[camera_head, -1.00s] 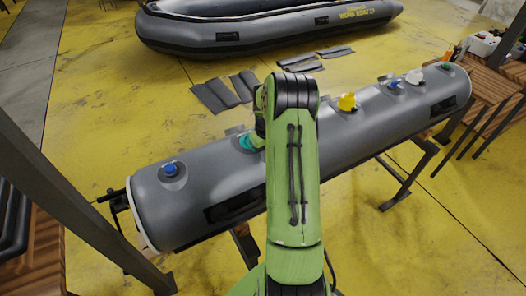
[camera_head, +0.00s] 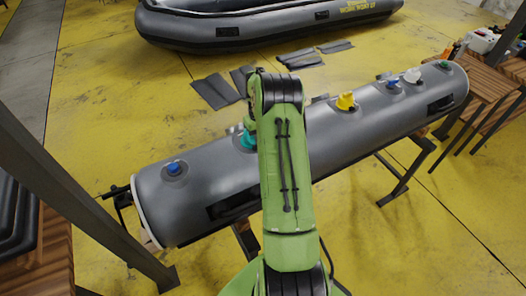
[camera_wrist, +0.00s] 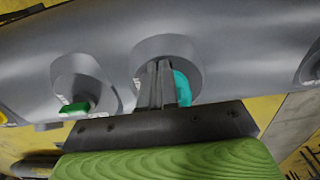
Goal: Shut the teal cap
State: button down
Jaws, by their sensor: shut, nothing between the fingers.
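The teal cap (camera_head: 247,139) is on the top of the grey tube (camera_head: 223,171), just left of my arm in the head view. In the wrist view the teal cap (camera_wrist: 182,88) shows on a round grey valve base (camera_wrist: 168,50), partly hidden by my fingers. My gripper (camera_wrist: 159,67) is shut and empty, its fingertips over the valve base and close beside the cap's left side. I cannot tell whether they touch it, or how far the cap stands open. The head view hides my fingers behind my arm.
A green cap (camera_wrist: 74,108) on a neighbouring valve is close on the left in the wrist view. Blue (camera_head: 174,168), yellow (camera_head: 345,101) and white (camera_head: 412,75) caps stand along the tube. Wooden benches flank it; a grey boat (camera_head: 270,25) lies behind.

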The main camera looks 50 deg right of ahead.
jog(key=shift+w+d+r+p, duration=0.15)
jog(key=shift+w+p, duration=0.1)
jog(key=shift+w, duration=0.3)
jog(key=shift+w+d+r+p, duration=0.1)
jog(key=shift+w+d+p, duration=0.15)
jog(key=shift+w, duration=0.25)
jog(key=shift+w+d+r+p, duration=0.15)
jog(key=shift+w+p, duration=0.1)
jog(key=shift+w, duration=0.3)
jog(key=shift+w+d+f, duration=0.2)
jog(key=shift+w, duration=0.55)
jog(key=shift+w+d+f, duration=0.15)
jog(key=shift+w+f, duration=0.05)
jog(key=shift+w, duration=0.5)
jog(key=shift+a, duration=0.1)
jog(key=shift+w+r, duration=0.1)
jog(key=shift+r, duration=0.15)
jog(key=r, duration=0.1)
jog(key=w+r+p, duration=0.1)
jog(key=r, duration=0.1)
jog(key=r+p, duration=0.1)
jog(key=shift+w+d+r, duration=0.2)
jog(key=shift+d+r, duration=0.05)
jog(key=shift+r, duration=0.65)
jog(key=shift+s+d, duration=0.1)
jog(key=shift+s, duration=0.2)
